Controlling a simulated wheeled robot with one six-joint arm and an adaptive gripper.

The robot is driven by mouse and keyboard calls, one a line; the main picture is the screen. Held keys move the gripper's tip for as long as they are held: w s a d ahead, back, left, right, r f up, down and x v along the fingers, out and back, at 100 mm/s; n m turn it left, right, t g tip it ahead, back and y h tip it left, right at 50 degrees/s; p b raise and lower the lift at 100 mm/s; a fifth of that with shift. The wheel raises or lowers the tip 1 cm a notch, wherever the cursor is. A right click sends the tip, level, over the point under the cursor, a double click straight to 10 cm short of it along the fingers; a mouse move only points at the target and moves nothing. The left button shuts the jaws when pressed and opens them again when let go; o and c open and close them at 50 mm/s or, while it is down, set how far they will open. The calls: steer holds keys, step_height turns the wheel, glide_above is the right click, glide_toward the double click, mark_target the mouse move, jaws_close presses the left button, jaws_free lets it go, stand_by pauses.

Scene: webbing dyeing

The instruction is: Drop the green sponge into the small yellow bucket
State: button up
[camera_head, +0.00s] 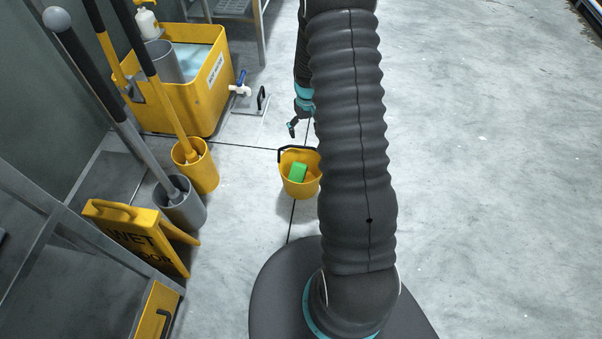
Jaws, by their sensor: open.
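The small yellow bucket (301,191) stands on the floor, left of my arm, with its dark handle at the back of the rim. The green sponge (297,172) shows within the bucket's outline and appears to lie inside it. My gripper (292,128) is above the bucket in the picture, apart from the sponge, open and empty. Only part of the gripper shows, and my arm covers the bucket's right edge.
A large yellow tub (205,105) with a tap stands at the back left. A yellow bucket (203,172) and a grey bucket (184,208) hold long handles. A yellow wet-floor sign (135,235) stands nearer. Floor on the right is clear.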

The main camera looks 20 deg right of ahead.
step_height(320, 180, up, 12)
stand_by(0.5)
steer(key=shift+f, duration=0.15)
